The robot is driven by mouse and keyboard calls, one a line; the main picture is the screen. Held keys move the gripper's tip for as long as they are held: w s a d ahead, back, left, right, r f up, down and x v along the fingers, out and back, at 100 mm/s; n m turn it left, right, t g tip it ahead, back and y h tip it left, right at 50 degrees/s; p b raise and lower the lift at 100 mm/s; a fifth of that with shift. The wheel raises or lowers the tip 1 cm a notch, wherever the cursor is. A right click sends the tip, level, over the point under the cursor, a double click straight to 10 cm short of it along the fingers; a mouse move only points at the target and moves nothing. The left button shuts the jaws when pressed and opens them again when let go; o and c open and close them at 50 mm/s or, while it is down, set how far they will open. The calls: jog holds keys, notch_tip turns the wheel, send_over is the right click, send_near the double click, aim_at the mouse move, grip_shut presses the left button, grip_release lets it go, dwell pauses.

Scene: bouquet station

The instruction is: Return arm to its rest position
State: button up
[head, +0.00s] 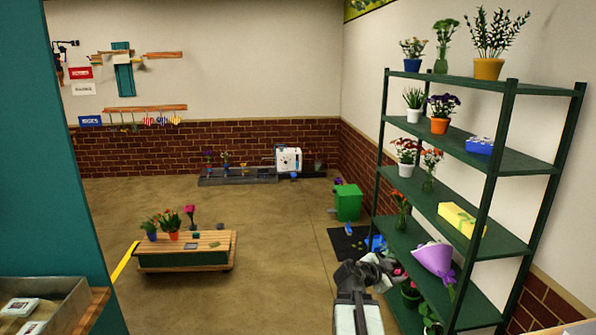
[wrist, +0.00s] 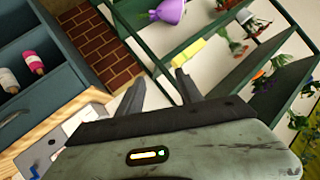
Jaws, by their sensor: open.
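My gripper (head: 372,270) shows at the lower middle of the head view, in front of the lower left part of the green shelf (head: 470,135). In the wrist view my gripper (wrist: 160,88) has its two dark fingers apart, with nothing between them. A purple wrapped bouquet (head: 433,258) lies on a lower shelf, right of my gripper in the head view. It also shows at the top of the wrist view (wrist: 168,12), beyond the fingertips. A yellow box (head: 461,220) sits on the shelf above the bouquet.
Potted flowers and a blue box (head: 479,145) fill the upper shelves. A low wooden table (head: 185,250) with flowers stands left. A green bin (head: 348,202) and black mat (head: 345,243) lie beyond my gripper. The middle floor is clear. A teal panel (head: 60,150) blocks the left edge.

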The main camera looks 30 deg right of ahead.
jog(key=w+a+f+n+t+y, duration=0.1)
jog(key=w+a+f+n+y, duration=0.2)
jog(key=a, duration=0.8)
jog(key=w+a+f+n+t+y, duration=0.1)
jog(key=w+a+f+n+y, duration=0.15)
jog(key=w+a, duration=0.65)
jog(key=w+a+f+n+y, duration=0.15)
jog(key=a+f+n, duration=0.25)
jog(key=a, duration=1)
jog(key=s+a+f+n+g+y, duration=0.1)
jog(key=s+a+f+n+y, duration=0.1)
jog(key=a+n, duration=0.4)
jog(key=s+a+f+n+g+y, duration=0.2)
jog(key=s+a+n+y, duration=0.2)
jog(key=a+n, duration=0.3)
jog(key=s+a, duration=0.1)
jog(key=a, duration=0.3)
jog(key=shift+s+f+g, duration=0.15)
jog(key=shift+s+g, duration=0.15)
jog(key=shift+s, duration=0.1)
